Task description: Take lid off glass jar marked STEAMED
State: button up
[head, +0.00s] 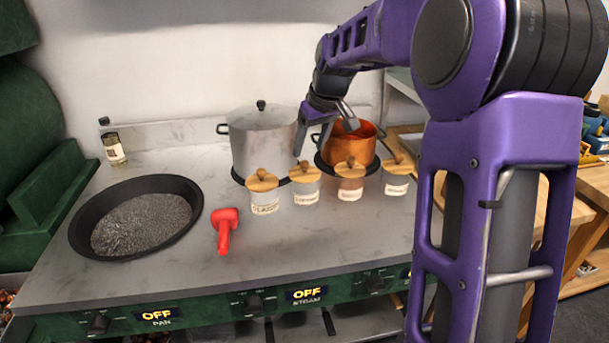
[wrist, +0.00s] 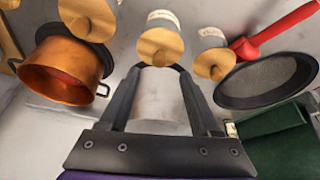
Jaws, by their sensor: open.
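Several glass jars with wooden lids stand in a row on the grey counter in the head view. The label on the leftmost jar (head: 264,191) looks like CLASSIC. The labels on the second jar (head: 305,184), third jar (head: 350,182) and rightmost jar (head: 397,176) are too small to read surely, so I cannot tell which is STEAMED. All lids are on. My gripper (head: 324,139) is open and empty, above and behind the row, between the two pots. In the wrist view my open gripper (wrist: 159,78) points toward the lids (wrist: 160,46), apart from them.
A large grey lidded pot (head: 262,140) and a copper pot (head: 350,148) stand close behind the jars. A red tool (head: 225,230) and a black pan (head: 82,235) lie to the left. A small spice jar (head: 115,150) is at the back left. The counter's front is clear.

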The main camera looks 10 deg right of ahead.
aim_at(305, 161)
jog(key=shift+b+x, duration=0.5)
jog(key=shift+x, duration=2.25)
grip_shut()
